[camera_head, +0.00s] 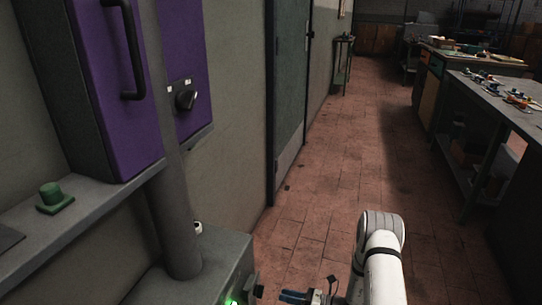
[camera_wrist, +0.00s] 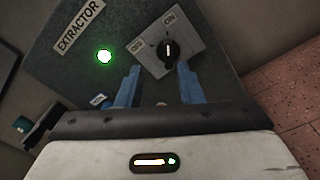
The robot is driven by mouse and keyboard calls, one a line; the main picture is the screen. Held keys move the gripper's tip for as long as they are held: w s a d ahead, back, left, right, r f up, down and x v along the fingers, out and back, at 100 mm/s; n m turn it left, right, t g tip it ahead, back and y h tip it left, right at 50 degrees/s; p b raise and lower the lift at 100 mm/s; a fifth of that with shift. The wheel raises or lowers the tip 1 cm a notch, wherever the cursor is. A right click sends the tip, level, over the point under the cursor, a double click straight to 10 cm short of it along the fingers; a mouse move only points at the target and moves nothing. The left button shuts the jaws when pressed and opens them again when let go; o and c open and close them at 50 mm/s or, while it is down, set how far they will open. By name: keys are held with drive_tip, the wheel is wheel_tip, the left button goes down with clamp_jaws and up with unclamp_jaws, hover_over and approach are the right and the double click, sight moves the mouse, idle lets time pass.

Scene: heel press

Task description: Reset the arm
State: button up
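My white arm (camera_head: 380,260) reaches in at the bottom of the head view. My gripper (camera_wrist: 158,80) shows two blue fingers spread apart with a gap between them, and nothing is held. The blue fingers also show at the bottom edge of the head view (camera_head: 296,297). Beyond the fingertips is a dark panel with a black rotary knob (camera_wrist: 168,52) on a pale plate marked ON and OFF. The knob's white line points roughly up in the wrist view. I cannot tell how far the fingertips are from the knob. A green light (camera_wrist: 104,56) glows beside an EXTRACTOR label (camera_wrist: 78,27).
A purple machine (camera_head: 120,90) with a black handle and a black knob (camera_head: 186,97) stands at left. Workbenches (camera_head: 500,90) line the right. The tiled floor (camera_head: 350,150) between is open.

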drive_tip(key=s+a+r+n+g+h+p, duration=0.1)
drive_tip(key=s+r+n+g+h+p, duration=0.25)
drive_tip(key=r, duration=0.75)
drive_tip(key=s+r+n+g+p, duration=0.2)
drive_tip(key=r+n+g+p, duration=0.3)
drive_tip(key=r, duration=0.6)
drive_tip(key=s+a+r+n+g+h+p, duration=0.1)
drive_tip(key=s+r+n+h+p, duration=0.15)
drive_tip(key=r+n, duration=0.6)
drive_tip(key=s+d+r+n+t+h+p, duration=0.2)
drive_tip(key=s+d+r+n+h+p, duration=0.1)
drive_tip(key=r, duration=0.7)
drive_tip(key=s+d+r+n+t+h+p, duration=0.2)
drive_tip(key=s+r+p, duration=0.4)
drive_tip(key=r, duration=0.5)
drive_tip(key=s+d+r+n+t+h+p, duration=0.2)
drive_tip(key=s+d+r+n+h+p, duration=0.2)
drive_tip(key=r, duration=0.7)
drive_tip(key=s+d+n+h, duration=0.1)
drive_tip(key=s+n+h, duration=0.1)
drive_tip(key=shift+s+p, duration=0.3)
drive_tip(key=shift+p, duration=0.1)
drive_tip(key=shift+t, duration=0.25)
